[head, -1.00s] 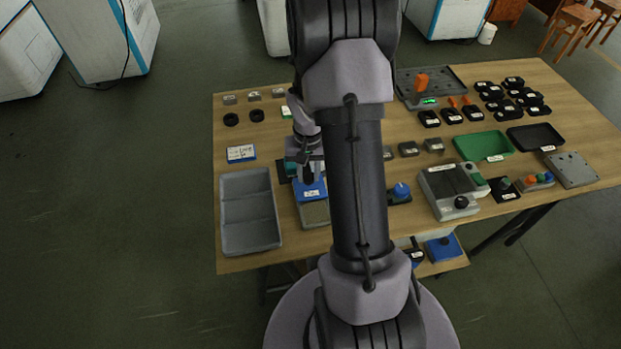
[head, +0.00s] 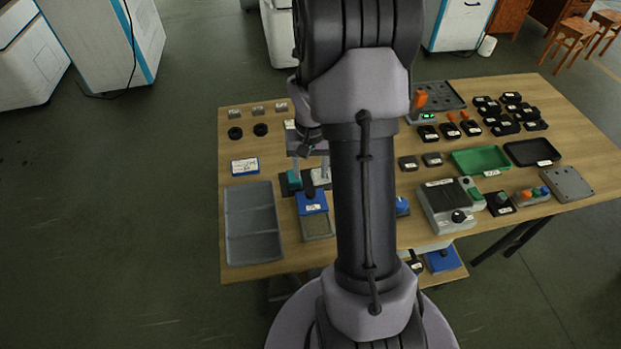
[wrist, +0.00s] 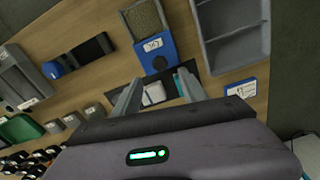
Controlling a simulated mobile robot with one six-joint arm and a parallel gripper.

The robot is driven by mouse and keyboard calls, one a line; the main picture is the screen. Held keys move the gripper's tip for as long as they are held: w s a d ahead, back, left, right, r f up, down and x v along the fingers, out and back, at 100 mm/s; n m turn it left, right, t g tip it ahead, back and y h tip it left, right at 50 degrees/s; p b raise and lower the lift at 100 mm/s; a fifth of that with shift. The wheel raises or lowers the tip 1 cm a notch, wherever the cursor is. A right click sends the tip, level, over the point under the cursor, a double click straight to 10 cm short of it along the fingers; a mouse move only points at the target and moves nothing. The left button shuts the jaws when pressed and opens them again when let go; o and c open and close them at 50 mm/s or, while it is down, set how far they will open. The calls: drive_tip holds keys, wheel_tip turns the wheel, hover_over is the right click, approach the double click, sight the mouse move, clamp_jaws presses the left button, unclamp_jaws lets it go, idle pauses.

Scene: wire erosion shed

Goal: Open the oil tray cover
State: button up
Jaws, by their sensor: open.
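I cannot tell for sure which thing is the oil tray cover. A blue labelled piece (head: 312,202) with a tan, mesh-like tray section (head: 317,226) lies near the table's front edge. In the wrist view, the blue piece (wrist: 156,53) is just beyond my fingertips, with the tan section (wrist: 146,20) behind it. My gripper (wrist: 160,78) is open, its fingers apart over a dark mat. A white item (wrist: 153,94) and a teal item (wrist: 181,84) show between the fingers. In the head view, my arm partly hides my gripper (head: 309,168).
A grey compartment tray (head: 252,223) stands left of the blue piece. A blue-edged label card (head: 244,166) lies behind it. A grey device with a black knob (head: 449,205) and a green tray (head: 481,160) are on the right. Bare tabletop surrounds the card.

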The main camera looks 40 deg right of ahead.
wheel_tip(320, 180, up, 9)
drive_tip(key=p, duration=0.2)
drive_tip(key=shift+r+p, duration=0.2)
drive_tip(key=shift+p, duration=0.1)
